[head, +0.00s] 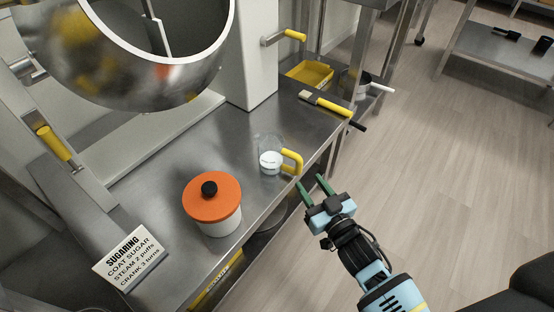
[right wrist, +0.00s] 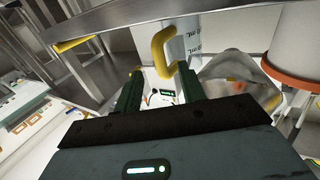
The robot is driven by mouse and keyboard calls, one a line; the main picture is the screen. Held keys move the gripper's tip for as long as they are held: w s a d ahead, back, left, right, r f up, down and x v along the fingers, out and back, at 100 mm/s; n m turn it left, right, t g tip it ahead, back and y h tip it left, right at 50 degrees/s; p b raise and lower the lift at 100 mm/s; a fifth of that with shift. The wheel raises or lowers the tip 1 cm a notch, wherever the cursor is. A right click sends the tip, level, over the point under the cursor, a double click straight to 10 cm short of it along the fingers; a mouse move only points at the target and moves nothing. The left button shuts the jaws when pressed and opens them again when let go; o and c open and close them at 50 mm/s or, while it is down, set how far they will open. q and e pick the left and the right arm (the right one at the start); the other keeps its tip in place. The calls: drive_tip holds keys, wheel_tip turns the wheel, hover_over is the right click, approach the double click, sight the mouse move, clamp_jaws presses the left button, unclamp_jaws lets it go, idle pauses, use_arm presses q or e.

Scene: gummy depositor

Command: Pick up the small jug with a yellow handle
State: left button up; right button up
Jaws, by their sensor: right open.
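The small clear jug (head: 270,160) stands upright on the steel counter, with white contents in its lower part. Its yellow handle (head: 293,161) points right, toward the counter's edge. My right gripper (head: 312,185) is open and empty beside the counter edge, a short way from the handle on its lower right. In the right wrist view the yellow handle (right wrist: 160,52) appears beyond and between the two green fingers (right wrist: 160,88), apart from them, with the jug body (right wrist: 187,38) behind it. My left gripper is not in view.
A white canister with an orange lid (head: 211,198) stands left of the jug. A sugaring sign (head: 130,257) is at the lower left. A large metal drum (head: 140,60) overhangs the back. A yellow-handled brush (head: 326,103) lies farther along the counter. Open floor lies right.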

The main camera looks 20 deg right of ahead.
sight(301, 171)
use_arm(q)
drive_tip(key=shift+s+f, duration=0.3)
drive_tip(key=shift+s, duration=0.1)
use_arm(e)
drive_tip(key=shift+x, duration=1)
drive_tip(key=b+x, duration=0.1)
drive_tip(key=x, duration=0.3)
drive_tip(key=shift+d+f+b, duration=0.15)
drive_tip(key=shift+b, duration=0.2)
drive_tip(key=shift+w, duration=0.5)
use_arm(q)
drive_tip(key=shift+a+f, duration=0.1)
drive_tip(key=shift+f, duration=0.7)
use_arm(e)
clamp_jaws()
